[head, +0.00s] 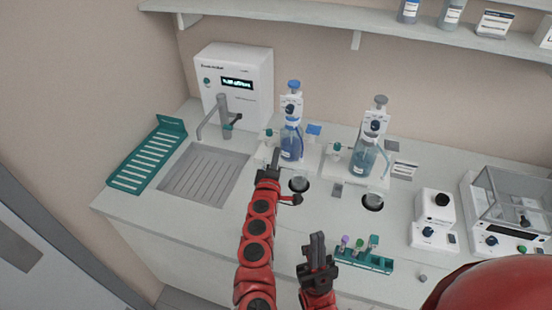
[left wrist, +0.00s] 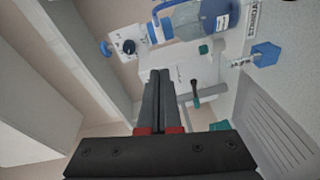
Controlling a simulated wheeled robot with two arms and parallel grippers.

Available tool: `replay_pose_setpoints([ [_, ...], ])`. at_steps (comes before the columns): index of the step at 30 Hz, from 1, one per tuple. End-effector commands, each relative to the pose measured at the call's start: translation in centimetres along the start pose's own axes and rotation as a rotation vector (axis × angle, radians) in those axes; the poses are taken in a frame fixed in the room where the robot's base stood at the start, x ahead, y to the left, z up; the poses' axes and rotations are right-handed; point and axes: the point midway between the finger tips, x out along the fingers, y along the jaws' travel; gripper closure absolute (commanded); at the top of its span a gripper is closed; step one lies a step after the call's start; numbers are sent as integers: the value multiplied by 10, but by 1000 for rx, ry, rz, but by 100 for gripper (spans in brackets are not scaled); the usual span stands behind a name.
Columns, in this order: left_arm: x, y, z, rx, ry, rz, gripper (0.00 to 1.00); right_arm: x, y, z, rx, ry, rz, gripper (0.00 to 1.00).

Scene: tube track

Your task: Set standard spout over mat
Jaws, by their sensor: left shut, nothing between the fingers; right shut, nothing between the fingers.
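A bottle-top dispenser with a blue cap stands on a blue-liquid bottle (head: 291,146), on a white base. It also shows in the left wrist view as a bottle (left wrist: 205,18). A similar dispenser with a grey cap (head: 372,155) stands to its right. My right gripper (head: 318,242) is shut and empty over the front counter.
A grey tap (head: 222,112) stands before a white box (head: 235,82), beside a grey slatted drain (head: 205,187). A teal rack (head: 150,158) lies left. A tube rack (head: 365,262) stands right of my right gripper. Instruments (head: 433,218) and a balance (head: 505,215) stand further right.

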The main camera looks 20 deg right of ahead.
Motion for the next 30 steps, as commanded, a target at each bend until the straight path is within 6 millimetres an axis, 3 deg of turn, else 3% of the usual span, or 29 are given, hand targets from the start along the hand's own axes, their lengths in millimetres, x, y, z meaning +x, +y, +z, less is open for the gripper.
replay_pose_setpoints([
  [9, -20, 2, 2, -1, 1, 2, 100, 5, 0, -1, 0, 0, 0, 100],
  [26, -22, 1, 3, -1, -2, 2, 100, 5, 0, -1, 0, 0, 0, 100],
  [30, -25, -14, -5, 17, 30, -26, 100, 5, 0, -1, 0, 0, 0, 100],
])
